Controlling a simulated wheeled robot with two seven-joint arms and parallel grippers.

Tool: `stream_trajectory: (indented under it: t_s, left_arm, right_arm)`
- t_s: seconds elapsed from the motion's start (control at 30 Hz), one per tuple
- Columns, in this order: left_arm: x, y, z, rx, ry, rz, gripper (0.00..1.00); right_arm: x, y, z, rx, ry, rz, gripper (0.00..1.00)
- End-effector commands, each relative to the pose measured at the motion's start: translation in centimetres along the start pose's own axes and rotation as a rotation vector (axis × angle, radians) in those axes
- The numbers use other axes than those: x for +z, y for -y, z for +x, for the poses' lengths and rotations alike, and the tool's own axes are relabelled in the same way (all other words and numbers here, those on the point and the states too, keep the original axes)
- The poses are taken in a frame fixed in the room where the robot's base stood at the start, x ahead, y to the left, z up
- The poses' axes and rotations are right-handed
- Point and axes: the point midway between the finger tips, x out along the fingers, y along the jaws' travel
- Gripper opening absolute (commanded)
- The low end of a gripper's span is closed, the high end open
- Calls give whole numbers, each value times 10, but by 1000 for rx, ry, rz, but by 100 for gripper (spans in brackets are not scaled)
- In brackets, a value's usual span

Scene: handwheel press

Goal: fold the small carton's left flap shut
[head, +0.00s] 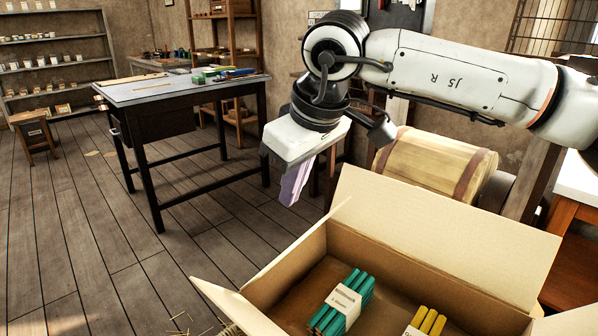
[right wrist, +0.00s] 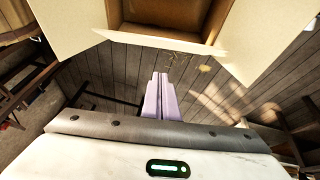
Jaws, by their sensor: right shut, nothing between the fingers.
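The small carton (head: 290,262) is open at the bottom right of the head view. Its left flap (head: 312,231) shows nearly edge-on there as a thin strip along the left rim. In the right wrist view the left flap (right wrist: 160,44) stands on the carton's near side, just beyond my fingertips. My right gripper (head: 292,190) is shut and empty, its lavender fingers pointing down, left of and behind the carton. In the wrist view a gap shows between the fingertips (right wrist: 160,76) and the flap; I see no touch. My left gripper is not in view.
The carton's back flap (head: 445,225) stands up and its front flap (head: 232,308) spreads outward. Inside lie green sticks (head: 342,303) in a paper band and yellow sticks (head: 427,321). A wooden barrel (head: 433,163) is behind. A workbench (head: 180,88) stands farther left, with open floor before it.

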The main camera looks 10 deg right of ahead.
Motion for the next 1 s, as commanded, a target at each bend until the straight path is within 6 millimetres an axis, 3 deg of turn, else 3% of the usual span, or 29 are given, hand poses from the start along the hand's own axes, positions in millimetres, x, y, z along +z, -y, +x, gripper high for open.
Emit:
stream_trajectory:
  t_s: [0.13, 0.4, 1.0]
  left_arm:
    - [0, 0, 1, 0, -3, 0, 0]
    - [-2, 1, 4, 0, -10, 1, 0]
    - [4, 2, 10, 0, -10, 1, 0]
  right_arm:
    - [3, -1, 30, 1, 1, 1, 0]
    - [35, -1, 34, 1, -1, 2, 0]
    - [43, 0, 38, 0, -19, 3, 0]
